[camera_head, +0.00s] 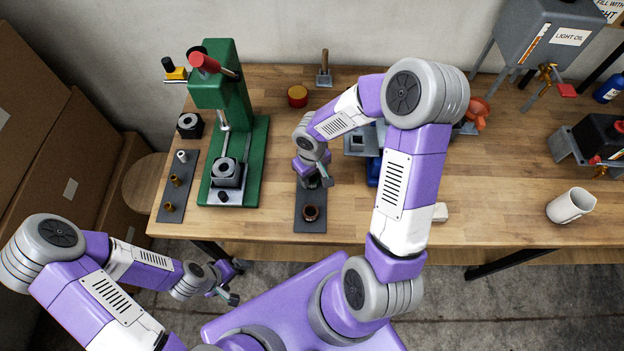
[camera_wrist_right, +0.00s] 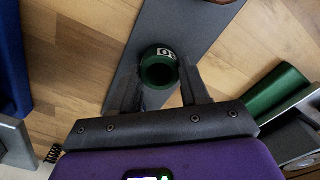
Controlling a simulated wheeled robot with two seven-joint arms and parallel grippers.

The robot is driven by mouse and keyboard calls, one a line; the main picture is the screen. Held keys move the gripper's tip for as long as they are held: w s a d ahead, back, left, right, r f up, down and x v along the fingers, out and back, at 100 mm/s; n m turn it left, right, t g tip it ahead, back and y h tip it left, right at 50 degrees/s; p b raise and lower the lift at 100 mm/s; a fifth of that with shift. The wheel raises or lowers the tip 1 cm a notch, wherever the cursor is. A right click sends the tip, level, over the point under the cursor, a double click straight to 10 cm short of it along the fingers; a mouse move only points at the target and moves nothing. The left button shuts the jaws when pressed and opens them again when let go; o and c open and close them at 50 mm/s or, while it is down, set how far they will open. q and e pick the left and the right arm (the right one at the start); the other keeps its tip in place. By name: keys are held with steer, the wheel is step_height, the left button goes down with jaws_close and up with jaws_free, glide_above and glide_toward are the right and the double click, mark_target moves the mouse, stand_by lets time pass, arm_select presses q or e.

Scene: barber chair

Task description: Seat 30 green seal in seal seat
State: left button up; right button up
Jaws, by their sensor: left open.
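The green seal (camera_wrist_right: 158,70) is a short ring with a white label, its open top facing the camera, in the right wrist view. It is over the grey mat (camera_wrist_right: 192,14). My right gripper (camera_wrist_right: 160,78) has one finger on each side of it, with small gaps. In the head view my right gripper (camera_head: 320,183) is low over the far part of the mat (camera_head: 311,228) and hides the seal. A brown ring (camera_head: 311,213) lies nearer the mat's front. My left gripper (camera_head: 229,284) is open and empty, in front of the table. I cannot tell which block is the seal seat.
A green press (camera_head: 262,150) with a dark holed block (camera_head: 227,172) stands to the left. Beside it lies a grey strip (camera_head: 172,214) with small bushings. A blue-based fixture (camera_head: 372,170) is right of my right gripper. A white mug (camera_head: 570,206) stands far right.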

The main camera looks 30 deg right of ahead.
mark_target(312, 178)
steer(key=c, duration=0.4)
step_height(312, 178, up, 10)
steer(key=p, duration=0.2)
steer(key=s+d+r+m+p, duration=0.1)
steer(key=d+r+m+p, duration=0.4)
steer(key=d+r+m, duration=0.6)
steer(key=d+r+m+p, duration=0.5)
steer(key=d+r+m, duration=0.15)
steer(key=d, duration=0.75)
steer(key=shift+m, duration=0.35)
steer(key=f, duration=0.9)
steer(key=shift+s+f, duration=0.2)
steer(key=shift+f, duration=0.2)
